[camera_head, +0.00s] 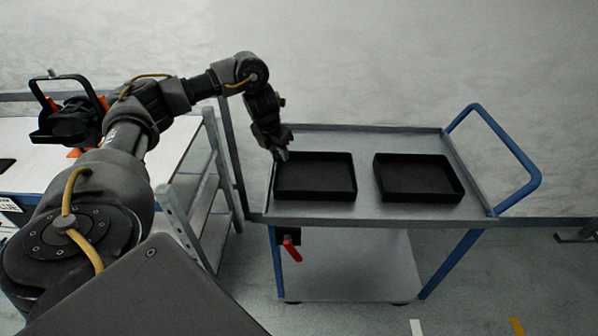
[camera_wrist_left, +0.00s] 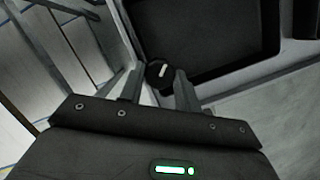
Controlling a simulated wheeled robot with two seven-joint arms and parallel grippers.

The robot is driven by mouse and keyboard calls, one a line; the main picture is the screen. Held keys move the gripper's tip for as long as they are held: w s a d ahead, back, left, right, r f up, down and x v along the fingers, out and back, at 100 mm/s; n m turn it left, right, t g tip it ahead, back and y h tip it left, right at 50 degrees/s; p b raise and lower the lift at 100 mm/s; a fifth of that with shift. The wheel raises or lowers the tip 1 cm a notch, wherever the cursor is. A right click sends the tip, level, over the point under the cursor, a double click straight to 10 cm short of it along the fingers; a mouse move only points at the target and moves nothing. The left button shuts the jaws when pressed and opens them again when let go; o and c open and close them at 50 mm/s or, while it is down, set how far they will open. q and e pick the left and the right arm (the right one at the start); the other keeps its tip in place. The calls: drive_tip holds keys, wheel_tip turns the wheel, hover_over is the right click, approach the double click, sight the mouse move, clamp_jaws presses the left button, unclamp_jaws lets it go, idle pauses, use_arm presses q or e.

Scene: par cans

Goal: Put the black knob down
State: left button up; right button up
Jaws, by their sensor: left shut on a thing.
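The black knob (camera_wrist_left: 158,72) is round with a white mark on its face. It sits between the fingertips of my left gripper (camera_wrist_left: 159,85) in the left wrist view, and the fingers are shut on it. In the head view my left gripper (camera_head: 281,153) is at the left rim of the left black tray (camera_head: 315,198); the knob is too small to tell there. In the left wrist view the knob is near the corner of a black tray (camera_wrist_left: 215,75); its height above the tray is unclear. My right gripper is not in view.
A second black tray (camera_head: 417,198) lies to the right on the grey cart (camera_head: 366,213). The cart has a blue handle (camera_head: 512,150) at right and a red lever (camera_head: 291,250) below. A white-topped bench (camera_head: 178,140) with a black fixture (camera_head: 72,118) stands at left.

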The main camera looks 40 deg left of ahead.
use_arm(q)
drive_tip(key=w+f, duration=0.1)
drive_tip(key=w+d+f+b, duration=0.1)
drive_tip(key=f, duration=0.1)
drive_tip(key=w+d+f, duration=0.1)
drive_tip(key=w+f, duration=0.1)
drive_tip(key=shift+d+f, duration=0.15)
drive_tip(key=shift+w+f+b, duration=0.15)
drive_tip(key=shift+w+b, duration=0.1)
drive_tip(key=shift+b, duration=0.05)
drive_tip(key=shift+w+d+f, duration=0.1)
drive_tip(key=shift+d+f, duration=0.15)
drive_tip(key=x, duration=0.1)
drive_tip(key=p+x, duration=0.1)
drive_tip(key=x, duration=0.1)
drive_tip(key=shift+s, duration=0.3)
drive_tip(key=shift+f+b, duration=0.25)
drive_tip(key=shift+b, duration=0.05)
drive_tip(key=o, duration=1)
drive_tip(key=shift+c, duration=0.2)
drive_tip(key=shift+r, duration=0.1)
